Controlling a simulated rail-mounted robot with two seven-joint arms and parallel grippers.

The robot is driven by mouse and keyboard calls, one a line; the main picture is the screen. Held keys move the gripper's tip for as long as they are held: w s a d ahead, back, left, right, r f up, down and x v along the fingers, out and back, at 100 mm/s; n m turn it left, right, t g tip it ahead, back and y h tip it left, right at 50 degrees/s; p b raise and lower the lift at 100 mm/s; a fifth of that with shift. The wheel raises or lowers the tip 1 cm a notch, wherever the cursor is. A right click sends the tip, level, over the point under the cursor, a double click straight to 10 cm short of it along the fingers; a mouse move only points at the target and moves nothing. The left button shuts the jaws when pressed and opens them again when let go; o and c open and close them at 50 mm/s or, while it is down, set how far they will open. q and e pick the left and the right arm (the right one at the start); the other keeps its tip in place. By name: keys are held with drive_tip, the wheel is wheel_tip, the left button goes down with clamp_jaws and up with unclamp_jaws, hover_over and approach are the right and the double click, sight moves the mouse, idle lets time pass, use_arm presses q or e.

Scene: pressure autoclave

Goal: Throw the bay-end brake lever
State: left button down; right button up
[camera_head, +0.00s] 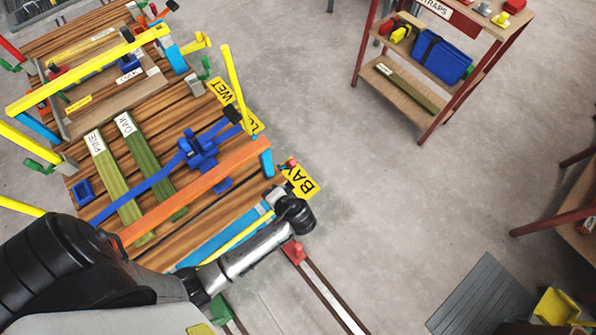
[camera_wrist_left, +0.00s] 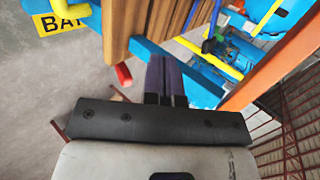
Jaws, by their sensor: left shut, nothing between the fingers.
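In the left wrist view my left gripper (camera_wrist_left: 165,62) is shut and empty, its dark fingers together beside the blue rail (camera_wrist_left: 205,80) and the ends of the wooden boards. A red cylindrical end (camera_wrist_left: 122,74), perhaps the brake lever's grip, is just left of the fingertips and apart from them; its shaft is mostly hidden. In the head view my left arm reaches to the bay end of the cart, near the yellow BAY sign (camera_head: 301,182). The fingers are hidden there by the wrist. A small red piece (camera_head: 290,163) shows beside the sign. My right gripper is not in view.
The plank-decked cart (camera_head: 205,150) carries an orange beam (camera_head: 195,190), a blue clamp (camera_head: 203,148) and yellow rails. A red block (camera_head: 294,251) sits at a floor rail's end. A red-framed shelf (camera_head: 430,70) stands upper right, with clear floor between.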

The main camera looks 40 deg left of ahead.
use_arm(q)
drive_tip(key=w+d+f+t+y+b, duration=0.1)
drive_tip(key=w+d+f+y+b, duration=0.2)
drive_tip(key=f+b, duration=0.4)
drive_tip(key=w+d+f+m+t+y+b, duration=0.1)
drive_tip(key=w+f+y+b, duration=0.4)
drive_tip(key=b, duration=0.8)
drive_tip(key=w+d+f+t+y+b, duration=0.1)
drive_tip(key=w+d+f+y+b, duration=0.3)
drive_tip(key=w+f+b, duration=0.3)
wheel_tip(320, 180, down, 4)
drive_tip(key=b, duration=0.4)
drive_tip(key=shift+w+d+r, duration=0.2)
drive_tip(key=shift+w+d, duration=0.1)
drive_tip(key=shift+w, duration=0.05)
drive_tip(key=b+x, duration=0.2)
drive_tip(key=x, duration=1.2)
drive_tip(key=shift+r, duration=0.15)
